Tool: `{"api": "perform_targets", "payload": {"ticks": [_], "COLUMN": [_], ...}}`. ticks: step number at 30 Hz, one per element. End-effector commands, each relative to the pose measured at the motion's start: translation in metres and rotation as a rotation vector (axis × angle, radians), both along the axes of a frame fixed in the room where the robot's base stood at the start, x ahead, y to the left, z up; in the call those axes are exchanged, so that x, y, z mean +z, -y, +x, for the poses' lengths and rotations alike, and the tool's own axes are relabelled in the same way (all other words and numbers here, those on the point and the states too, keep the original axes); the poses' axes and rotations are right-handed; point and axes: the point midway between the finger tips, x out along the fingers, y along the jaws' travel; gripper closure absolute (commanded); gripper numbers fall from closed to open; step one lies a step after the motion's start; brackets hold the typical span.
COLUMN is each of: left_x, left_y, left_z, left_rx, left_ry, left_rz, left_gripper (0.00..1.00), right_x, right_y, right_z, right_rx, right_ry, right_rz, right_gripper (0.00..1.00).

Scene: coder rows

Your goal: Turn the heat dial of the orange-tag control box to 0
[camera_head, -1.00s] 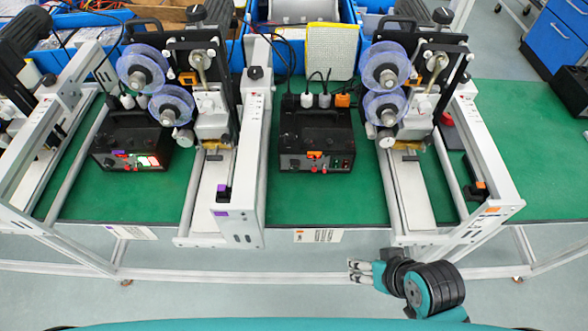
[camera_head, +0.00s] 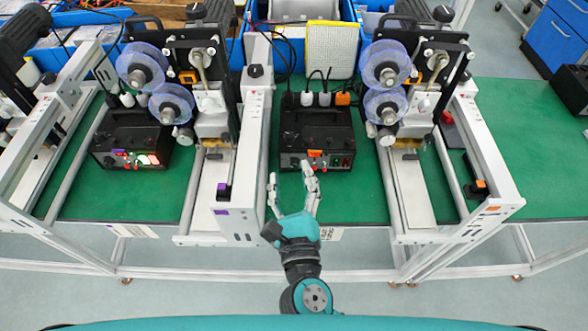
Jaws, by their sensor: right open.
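The orange-tag control box (camera_head: 316,132) is a black box on the green table, right of the middle rail. Its orange tag (camera_head: 315,154) is on the front panel, with small knobs and lights beside it. The heat dial is too small to tell apart, and the fingers partly cover the lower left of the panel. My right gripper (camera_head: 290,184) is open and empty, its fingers pointing at the front of this box. Whether a fingertip touches the panel cannot be told. My left gripper is not in view.
A similar black box with a purple tag (camera_head: 118,152) and lit display stands at left. White frames with blue-violet reels (camera_head: 386,64) flank the orange-tag box. A white rail (camera_head: 257,150) stands close to its left. Green table surface (camera_head: 350,205) is free in front.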

Motion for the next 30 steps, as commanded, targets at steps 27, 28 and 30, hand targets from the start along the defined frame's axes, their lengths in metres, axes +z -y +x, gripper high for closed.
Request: {"api": "perform_targets", "payload": {"ticks": [27, 28, 30], "left_x": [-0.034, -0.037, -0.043], "left_y": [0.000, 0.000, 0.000], "left_z": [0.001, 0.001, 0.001], "left_rx": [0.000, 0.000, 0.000], "left_ry": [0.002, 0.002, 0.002], "left_rz": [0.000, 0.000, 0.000], "left_gripper": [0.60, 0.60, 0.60], "right_x": [-0.131, -0.134, -0.139], "right_y": [0.000, 0.001, 0.002], "right_z": [0.062, 0.068, 0.082], "right_rx": [-0.223, -0.223, -0.224], "right_ry": [-0.415, -0.415, -0.414], "right_rz": [0.341, 0.341, 0.341], "right_gripper": [0.50, 0.50, 0.50]}}
